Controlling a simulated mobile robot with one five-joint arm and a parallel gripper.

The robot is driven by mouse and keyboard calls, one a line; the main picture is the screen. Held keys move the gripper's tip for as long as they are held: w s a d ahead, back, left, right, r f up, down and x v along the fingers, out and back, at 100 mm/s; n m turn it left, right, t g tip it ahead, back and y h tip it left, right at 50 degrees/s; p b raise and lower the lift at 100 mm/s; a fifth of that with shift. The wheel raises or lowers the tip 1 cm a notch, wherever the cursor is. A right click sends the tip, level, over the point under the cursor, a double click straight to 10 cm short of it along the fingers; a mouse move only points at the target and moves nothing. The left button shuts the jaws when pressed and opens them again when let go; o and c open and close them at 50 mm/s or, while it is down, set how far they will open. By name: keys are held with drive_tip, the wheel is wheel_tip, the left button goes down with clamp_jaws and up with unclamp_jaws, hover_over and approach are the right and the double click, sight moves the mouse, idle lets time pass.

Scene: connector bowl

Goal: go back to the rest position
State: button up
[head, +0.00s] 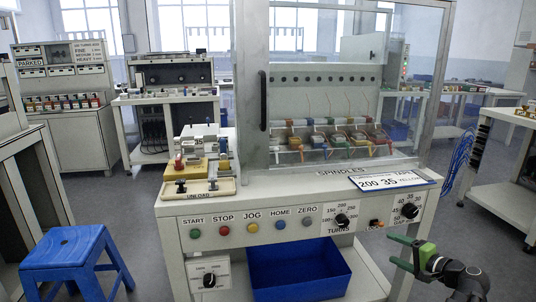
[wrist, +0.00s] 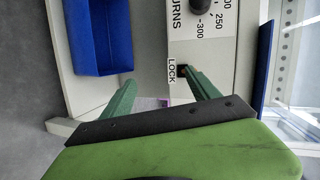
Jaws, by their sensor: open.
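My gripper (head: 397,251) shows at the lower right of the head view, in front of the right end of the winding machine's front panel (head: 290,212). Its two green fingers are apart, with nothing seen between them. In the wrist view the gripper (wrist: 158,85) is also open and empty. There its right finger reaches close to the LOCK switch (wrist: 183,70); I cannot tell whether it touches. The LOCK switch also shows in the head view (head: 376,223), left of and above the fingers.
A blue bin (head: 300,277) sits under the panel, and a blue stool (head: 66,262) stands at the left. A tray (head: 199,190) with parts is on the machine's left end. A bench (head: 510,117) stands at the right. Grey floor shows between the machine and that bench.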

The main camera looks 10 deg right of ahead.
drive_tip(key=w+a+f+n+g+y, duration=0.1)
drive_tip(key=w+a+f+n+g, duration=0.15)
drive_tip(key=a, duration=0.45)
drive_tip(key=w+a+f+n+g+y, duration=0.1)
drive_tip(key=w+a+f+n+g, duration=0.15)
drive_tip(key=a, duration=0.45)
drive_tip(key=s+a+f+n+g+h+p, duration=0.15)
drive_tip(key=a+f+n+g, duration=0.35)
drive_tip(key=a, duration=0.8)
drive_tip(key=s+a+f+n+g+h, duration=0.25)
drive_tip(key=a+f+n+g, duration=0.2)
drive_tip(key=a, duration=0.95)
wheel_tip(320, 180, up, 37)
drive_tip(key=h+p, duration=0.1)
drive_tip(key=p, duration=3.7)
drive_tip(key=shift+a, duration=0.1)
